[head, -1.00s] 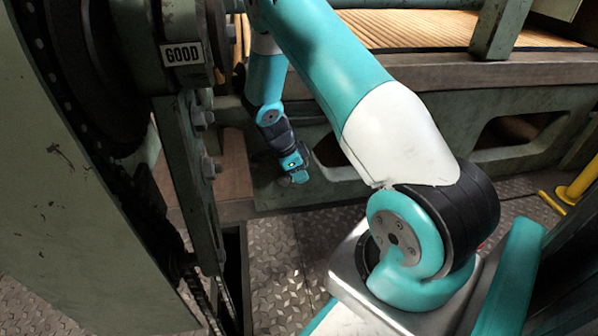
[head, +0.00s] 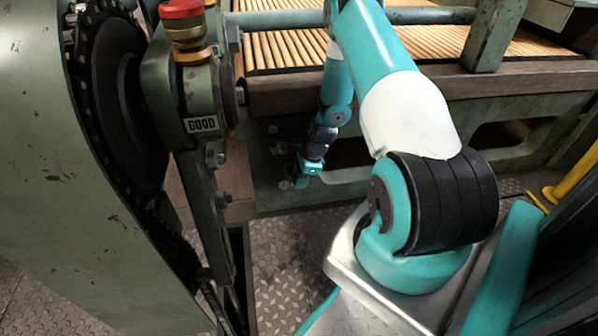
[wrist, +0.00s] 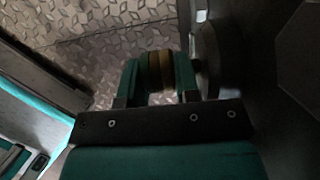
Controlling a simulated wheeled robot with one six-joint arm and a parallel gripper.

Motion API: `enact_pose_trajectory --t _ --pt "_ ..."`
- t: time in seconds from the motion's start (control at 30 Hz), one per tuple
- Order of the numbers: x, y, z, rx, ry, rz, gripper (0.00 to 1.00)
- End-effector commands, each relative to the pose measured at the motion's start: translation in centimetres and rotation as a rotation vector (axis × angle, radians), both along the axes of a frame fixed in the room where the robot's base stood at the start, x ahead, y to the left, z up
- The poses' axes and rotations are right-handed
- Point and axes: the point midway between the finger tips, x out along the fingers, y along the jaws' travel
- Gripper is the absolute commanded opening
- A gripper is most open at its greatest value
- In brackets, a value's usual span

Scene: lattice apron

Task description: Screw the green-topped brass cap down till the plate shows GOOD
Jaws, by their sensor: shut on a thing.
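My gripper (head: 306,172) hangs low beside the green machine frame in the head view. In the wrist view my gripper (wrist: 158,72) has its teal fingers shut on a brass-coloured round cap (wrist: 160,68). The cap above that plate is a red-topped brass cap (head: 187,28), not a green-topped one. No other plate is readable.
A large chain wheel (head: 120,95) and a pale green guard (head: 50,170) fill the left. A slatted roller bed (head: 290,50) lies behind. In the wrist view a dark round boss (wrist: 208,60) stands close right of the fingers. Patterned metal floor (head: 285,245) shows below.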

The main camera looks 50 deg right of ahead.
Motion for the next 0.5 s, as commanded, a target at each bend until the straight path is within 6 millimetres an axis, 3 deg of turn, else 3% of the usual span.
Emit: enact_pose_trajectory --t 0.5 --pt "-0.4 -0.5 -0.9 0.39 -0.294 -0.004 0.06"
